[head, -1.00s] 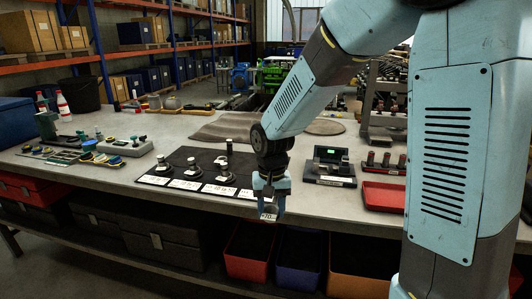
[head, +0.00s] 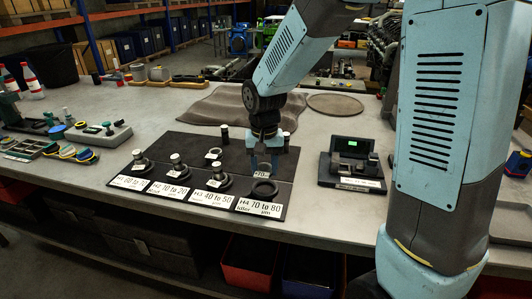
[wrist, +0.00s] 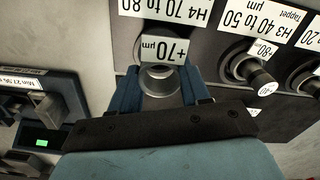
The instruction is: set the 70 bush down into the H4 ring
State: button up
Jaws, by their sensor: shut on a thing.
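My gripper (head: 266,169) is shut on the 70 bush, a short grey hollow cylinder (wrist: 159,82) with a white "+70 µm" tag (wrist: 165,49). In the head view only the tag (head: 260,174) shows clearly between the fingers. The H4 ring (head: 265,188) is a dark ring on the black mat, behind the "H4 70 to 80" card (head: 260,207). The bush is held just above or at the ring; I cannot tell whether they touch. In the wrist view the bush and tag hide most of the ring.
Rings with white-topped pieces stand left on the mat (head: 205,140) behind cards H1 to H3, the H3 piece (head: 218,174) being nearest. More small parts stand behind my gripper. A gauge with a green display (head: 352,165) is close on the right. Bench between is bare.

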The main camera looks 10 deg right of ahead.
aim_at(266, 192)
jog(key=shift+w, duration=0.45)
jog(key=shift+d+f, duration=0.15)
jog(key=shift+f, duration=2.65)
jog(key=shift+s+f, duration=0.2)
jog(key=shift+s+d+f, duration=0.1)
jog(key=shift+s+f, duration=0.15)
jog(key=shift+f, duration=0.05)
jog(key=o, duration=1)
jog(key=shift+o, duration=0.3)
jog(key=shift+w+r, duration=0.2)
jog(key=shift+r, duration=0.3)
jog(key=shift+o, duration=0.4)
notch_tip(266, 192, up, 14)
